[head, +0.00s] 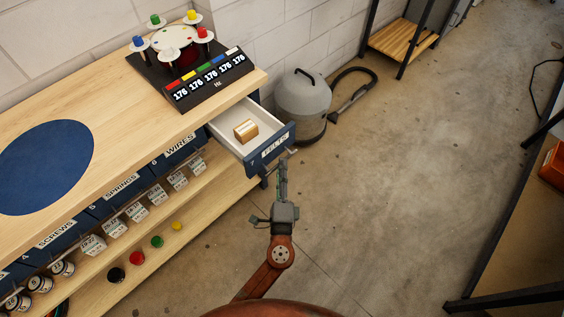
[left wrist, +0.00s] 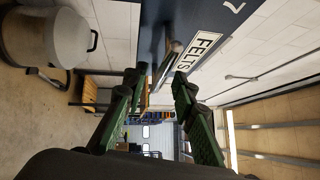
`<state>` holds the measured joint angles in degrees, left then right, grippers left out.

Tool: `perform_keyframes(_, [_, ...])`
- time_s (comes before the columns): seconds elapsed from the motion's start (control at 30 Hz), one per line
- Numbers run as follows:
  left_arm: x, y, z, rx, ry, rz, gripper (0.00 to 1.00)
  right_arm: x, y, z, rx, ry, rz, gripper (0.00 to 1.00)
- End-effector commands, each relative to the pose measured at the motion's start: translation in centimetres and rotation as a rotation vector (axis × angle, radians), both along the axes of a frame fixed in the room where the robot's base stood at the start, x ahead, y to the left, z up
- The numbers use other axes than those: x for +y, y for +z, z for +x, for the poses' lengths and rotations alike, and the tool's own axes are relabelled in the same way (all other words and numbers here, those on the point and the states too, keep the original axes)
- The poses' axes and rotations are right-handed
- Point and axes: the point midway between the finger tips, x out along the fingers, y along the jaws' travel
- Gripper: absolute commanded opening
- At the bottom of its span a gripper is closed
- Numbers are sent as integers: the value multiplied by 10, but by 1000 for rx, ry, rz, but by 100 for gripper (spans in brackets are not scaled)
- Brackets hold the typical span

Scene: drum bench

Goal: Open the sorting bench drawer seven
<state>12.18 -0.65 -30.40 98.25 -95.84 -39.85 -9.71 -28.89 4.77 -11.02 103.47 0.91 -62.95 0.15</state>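Drawer seven (head: 270,147), a blue front with a white inside, stands pulled out from the right end of the bench. Its front carries a FELTS label, which also shows in the left wrist view (left wrist: 194,48) beside the number 7. A small tan and brown object (head: 245,131) lies inside. My left gripper (head: 283,165) is just outside the drawer front, at its handle. In the left wrist view its green fingers (left wrist: 158,82) are apart, with the metal handle bar (left wrist: 167,62) between their tips; gaps show, and contact is unclear. My right gripper is not in view.
The wooden bench (head: 110,95) holds a black stand (head: 200,75) with coloured knobs and several number displays. Other blue drawers, SCREWS, SPRINGS and WIRES (head: 178,150), look closed. A grey vacuum cleaner (head: 303,103) stands behind the open drawer.

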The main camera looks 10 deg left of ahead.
Motion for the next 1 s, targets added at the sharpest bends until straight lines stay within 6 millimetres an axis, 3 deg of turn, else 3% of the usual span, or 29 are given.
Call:
perform_keyframes(0.2, [-5,-8,-47,3,0,1,25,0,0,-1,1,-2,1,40])
perform_keyframes(0.43, [-9,-13,-83,2,-1,1,25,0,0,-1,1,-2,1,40])
perform_keyframes(0.6, [-10,-14,-93,1,0,0,25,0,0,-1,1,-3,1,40])
perform_keyframes(1.0, [-11,-14,-94,0,0,0,25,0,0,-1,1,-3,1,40])
